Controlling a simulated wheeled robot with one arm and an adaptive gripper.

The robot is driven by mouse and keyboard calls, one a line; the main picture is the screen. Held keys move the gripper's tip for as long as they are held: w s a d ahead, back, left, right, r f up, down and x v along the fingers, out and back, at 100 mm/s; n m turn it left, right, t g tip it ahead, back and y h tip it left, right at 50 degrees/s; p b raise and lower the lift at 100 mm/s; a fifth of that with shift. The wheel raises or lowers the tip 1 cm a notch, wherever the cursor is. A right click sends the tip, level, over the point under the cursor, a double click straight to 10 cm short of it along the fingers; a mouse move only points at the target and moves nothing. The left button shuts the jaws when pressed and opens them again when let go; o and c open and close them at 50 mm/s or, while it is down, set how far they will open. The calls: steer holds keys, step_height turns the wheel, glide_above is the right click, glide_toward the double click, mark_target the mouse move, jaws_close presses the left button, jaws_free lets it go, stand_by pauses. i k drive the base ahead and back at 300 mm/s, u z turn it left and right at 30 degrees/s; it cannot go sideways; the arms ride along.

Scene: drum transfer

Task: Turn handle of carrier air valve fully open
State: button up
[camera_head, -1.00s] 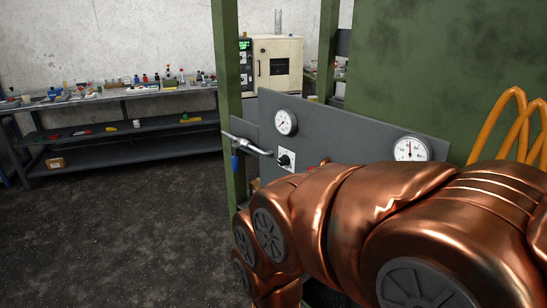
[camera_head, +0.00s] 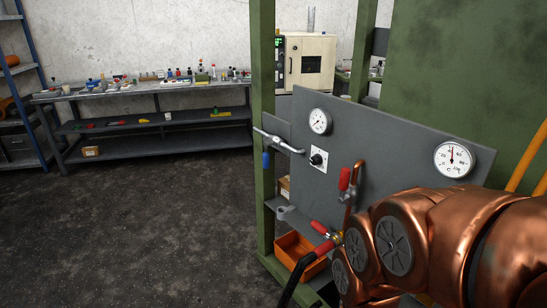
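Three coloured valve handles show by the grey panel (camera_head: 390,140); no label tells me which is the carrier air valve. A blue handle (camera_head: 265,160) hangs down from a metal pipe at the panel's left edge. A red handle (camera_head: 345,178) stands upright by a copper pipe. Lower down, another red handle (camera_head: 319,227) slants beside a brass fitting (camera_head: 337,238), with a red and black piece running down left from it. My copper-coloured arm covers the lower right, close to this fitting. My gripper is not visible.
The panel carries two gauges (camera_head: 319,121) (camera_head: 454,159) and a black knob (camera_head: 317,159). A green post (camera_head: 263,100) stands at its left, with an orange bin (camera_head: 297,250) low beside it. A workbench (camera_head: 155,92) stands behind open dark floor.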

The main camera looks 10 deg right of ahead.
mark_target(266, 155)
steer(key=z, duration=0.05)
steer(key=i, duration=1.3)
steer(key=u, duration=2.25)
